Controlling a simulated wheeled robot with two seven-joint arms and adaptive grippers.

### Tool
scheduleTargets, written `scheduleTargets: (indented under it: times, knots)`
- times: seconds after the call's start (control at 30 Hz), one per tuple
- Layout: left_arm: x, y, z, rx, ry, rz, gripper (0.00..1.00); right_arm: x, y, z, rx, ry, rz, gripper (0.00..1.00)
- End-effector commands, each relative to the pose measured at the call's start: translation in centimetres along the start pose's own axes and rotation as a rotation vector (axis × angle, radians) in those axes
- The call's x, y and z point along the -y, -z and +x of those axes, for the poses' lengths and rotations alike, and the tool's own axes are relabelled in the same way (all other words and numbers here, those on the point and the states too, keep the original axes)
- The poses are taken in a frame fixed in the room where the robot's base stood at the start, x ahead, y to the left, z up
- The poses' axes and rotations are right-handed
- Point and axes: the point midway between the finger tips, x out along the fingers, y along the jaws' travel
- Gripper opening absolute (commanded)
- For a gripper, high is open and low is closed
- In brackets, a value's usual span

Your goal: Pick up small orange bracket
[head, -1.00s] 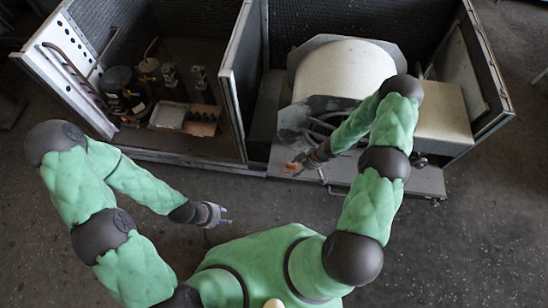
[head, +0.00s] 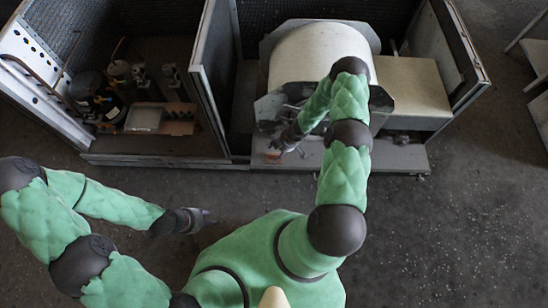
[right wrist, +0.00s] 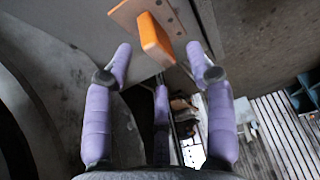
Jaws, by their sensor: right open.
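The small orange bracket (right wrist: 155,40) shows in the right wrist view. It has an upright orange block and a flatter tan-orange plate (right wrist: 128,12) with small holes, against a grey panel. My right gripper (right wrist: 159,66) is open, its purple fingers spread on either side below the block. The block lies just beyond the fingertips, in the gap between them, and nothing is held. In the head view my right gripper (head: 277,148) is over the front ledge of the housing, below the blower; the bracket is too small to make out clearly there. My left gripper (head: 206,216) hangs over the floor, apart from the housing.
The blower drum (head: 318,58) fills the right bay of the housing. A cream box (head: 417,88) stands to its right. A dividing wall (head: 213,85) separates the left bay, which holds a compressor (head: 97,95) and other parts. Floor in front is clear.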

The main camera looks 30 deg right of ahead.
Motion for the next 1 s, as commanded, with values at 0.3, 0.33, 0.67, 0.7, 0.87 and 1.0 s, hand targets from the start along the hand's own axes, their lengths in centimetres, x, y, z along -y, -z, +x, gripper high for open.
scheduleTargets:
  times: [0.3, 0.33, 0.67, 0.7, 0.87, 1.0]
  knots:
    - [0.5, 0.1, 1.4, 0.000, 0.000, 0.000, 0.40, -0.4, -0.1, 4.1, 0.000, 0.002, 0.000, 0.56]
    - [0.5, 0.1, 1.4, 0.000, 0.000, 0.000, 0.40, -0.4, -0.1, 4.2, 0.000, 0.002, 0.000, 0.56]
    - [0.5, 0.1, 1.4, 0.000, 0.000, 0.000, 0.40, -0.4, -0.1, 4.3, 0.000, 0.001, 0.000, 0.41]
    - [0.5, 0.1, 1.4, 0.000, 0.000, 0.000, 0.40, -0.4, -0.1, 4.3, 0.000, 0.001, 0.000, 0.30]
    - [0.5, 0.1, 1.4, 0.000, 0.000, 0.000, 0.40, -0.4, -0.1, 4.3, 0.000, 0.001, 0.000, 0.00]
    - [0.5, 0.1, 1.4, 0.000, 0.000, 0.000, 0.40, -0.4, -0.1, 4.3, 0.000, 0.001, 0.000, 0.00]
